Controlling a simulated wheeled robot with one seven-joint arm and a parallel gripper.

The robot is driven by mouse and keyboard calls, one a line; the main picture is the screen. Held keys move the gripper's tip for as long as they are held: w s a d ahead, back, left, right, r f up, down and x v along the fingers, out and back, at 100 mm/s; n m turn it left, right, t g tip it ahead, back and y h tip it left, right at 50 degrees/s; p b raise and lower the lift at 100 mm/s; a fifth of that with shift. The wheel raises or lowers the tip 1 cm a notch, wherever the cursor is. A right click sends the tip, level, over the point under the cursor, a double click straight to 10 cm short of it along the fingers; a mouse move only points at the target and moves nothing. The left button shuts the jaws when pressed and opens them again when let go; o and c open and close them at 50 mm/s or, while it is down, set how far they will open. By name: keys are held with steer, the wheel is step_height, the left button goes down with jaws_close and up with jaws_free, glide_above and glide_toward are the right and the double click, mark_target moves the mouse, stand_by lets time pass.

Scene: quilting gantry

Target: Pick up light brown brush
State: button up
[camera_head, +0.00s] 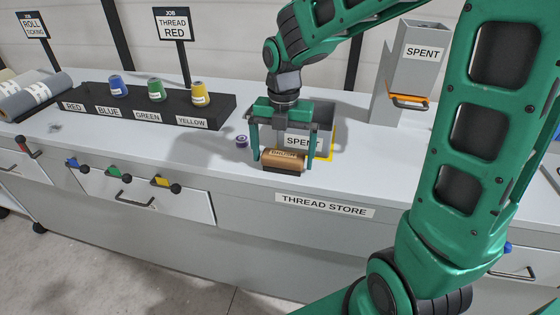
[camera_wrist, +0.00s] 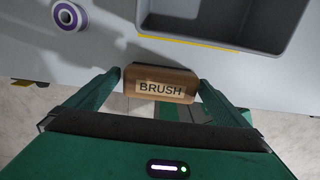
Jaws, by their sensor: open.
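The light brown brush (camera_head: 283,160) lies near the front edge of the white counter, with a dark underside. In the wrist view the brush (camera_wrist: 160,84), labelled BRUSH, sits between the tips of my two green fingers. My gripper (camera_head: 282,164) is open, pointing down, with one finger at each end of the brush. In the wrist view my gripper (camera_wrist: 161,92) shows the left finger very close to the brush end; whether it touches I cannot tell.
A grey SPENT bin (camera_head: 303,142) stands just behind the brush. A small purple spool (camera_head: 242,141) is to its left. A black rack (camera_head: 140,105) holds blue, green and yellow spools; its RED place is empty. A SPENT chute (camera_head: 412,65) stands back right.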

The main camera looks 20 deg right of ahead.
mark_target(282, 153)
steer(key=shift+f, duration=0.1)
steer(key=shift+c, duration=0.3)
steer(key=c, duration=0.9)
steer(key=shift+c, duration=0.2)
steer(key=shift+r, duration=0.7)
step_height(282, 153, up, 3)
steer(key=shift+f, duration=0.1)
steer(key=s+a+r, duration=0.4)
steer(key=s+r, duration=0.3)
steer(key=s, duration=0.3)
steer(key=shift+s+a, duration=0.35)
steer(key=shift+a, duration=0.05)
